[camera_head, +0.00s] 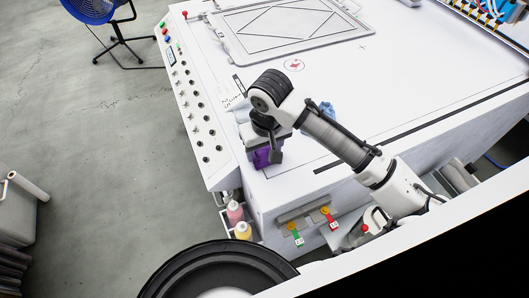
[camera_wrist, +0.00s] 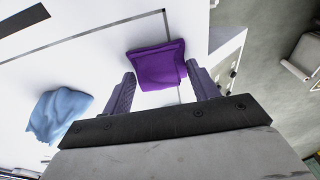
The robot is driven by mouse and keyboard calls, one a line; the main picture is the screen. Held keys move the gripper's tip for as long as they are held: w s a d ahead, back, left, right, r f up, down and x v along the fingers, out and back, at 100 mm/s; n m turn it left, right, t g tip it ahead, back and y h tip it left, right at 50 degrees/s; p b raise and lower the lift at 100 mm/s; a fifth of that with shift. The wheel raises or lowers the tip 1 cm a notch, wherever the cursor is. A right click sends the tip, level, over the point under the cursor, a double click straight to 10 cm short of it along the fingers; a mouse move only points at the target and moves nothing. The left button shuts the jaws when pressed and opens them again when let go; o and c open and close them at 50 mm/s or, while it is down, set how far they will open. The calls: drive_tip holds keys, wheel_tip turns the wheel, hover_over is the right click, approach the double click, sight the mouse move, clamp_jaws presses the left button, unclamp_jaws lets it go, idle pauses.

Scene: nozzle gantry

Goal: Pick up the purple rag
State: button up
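The purple rag (camera_wrist: 157,65) lies on the white machine top, near its edge. In the head view the rag (camera_head: 262,158) is partly hidden by my gripper (camera_head: 266,152). In the wrist view my gripper (camera_wrist: 163,90) is open, its two fingers apart on either side of the rag's near part. The rag appears to lie just beyond or below the fingertips. I cannot tell whether the fingers touch it.
A light blue cloth (camera_wrist: 58,115) lies on the same white top, left of the rag in the wrist view; it shows behind my arm in the head view (camera_head: 326,110). A row of knobs (camera_head: 190,97) runs along the machine's side. Bottles (camera_head: 243,230) stand below the corner.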

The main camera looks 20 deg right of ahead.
drive_tip(key=shift+r, duration=0.15)
wheel_tip(320, 180, up, 20)
drive_tip(key=b, duration=0.1)
idle(0.5)
